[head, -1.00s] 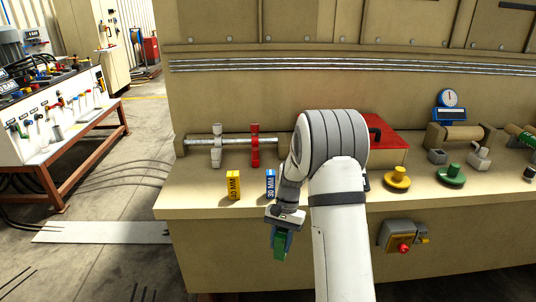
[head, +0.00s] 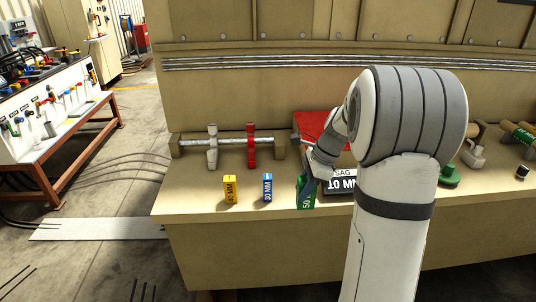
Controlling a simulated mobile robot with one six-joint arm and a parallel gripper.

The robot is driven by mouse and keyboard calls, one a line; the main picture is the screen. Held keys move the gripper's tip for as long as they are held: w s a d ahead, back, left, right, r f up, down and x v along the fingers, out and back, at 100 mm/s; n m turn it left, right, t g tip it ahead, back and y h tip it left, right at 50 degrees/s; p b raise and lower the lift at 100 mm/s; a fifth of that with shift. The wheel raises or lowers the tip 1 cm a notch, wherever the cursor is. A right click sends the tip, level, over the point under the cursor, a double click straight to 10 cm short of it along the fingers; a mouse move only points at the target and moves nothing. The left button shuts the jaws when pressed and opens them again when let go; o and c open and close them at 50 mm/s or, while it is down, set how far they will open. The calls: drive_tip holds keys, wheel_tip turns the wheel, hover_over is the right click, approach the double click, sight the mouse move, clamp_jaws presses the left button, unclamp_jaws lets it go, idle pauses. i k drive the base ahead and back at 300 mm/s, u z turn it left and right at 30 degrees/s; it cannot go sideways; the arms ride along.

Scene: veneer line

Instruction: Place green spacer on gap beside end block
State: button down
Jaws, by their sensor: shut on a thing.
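The green spacer (head: 305,196), marked 50, is upright at the bench's front edge, right of the blue spacer. My gripper (head: 311,184) is shut on it from above and behind; the fingers are partly hidden. I cannot tell whether the spacer touches the bench top. A metal bar rests between two end blocks, the left one (head: 174,146) and the right one (head: 280,148). A grey collar (head: 212,148) and a red collar (head: 251,148) sit on the bar, with a space between the red collar and the right block.
A yellow spacer (head: 230,190) and a blue 30 MM spacer (head: 267,189) stand left of the green one. A dark sign reading SAG 10 MM (head: 342,184) and a red box (head: 310,128) are behind my wrist.

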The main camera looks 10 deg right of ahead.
sight(266, 156)
drive_tip(key=i, duration=1.4)
drive_tip(key=u, duration=0.05)
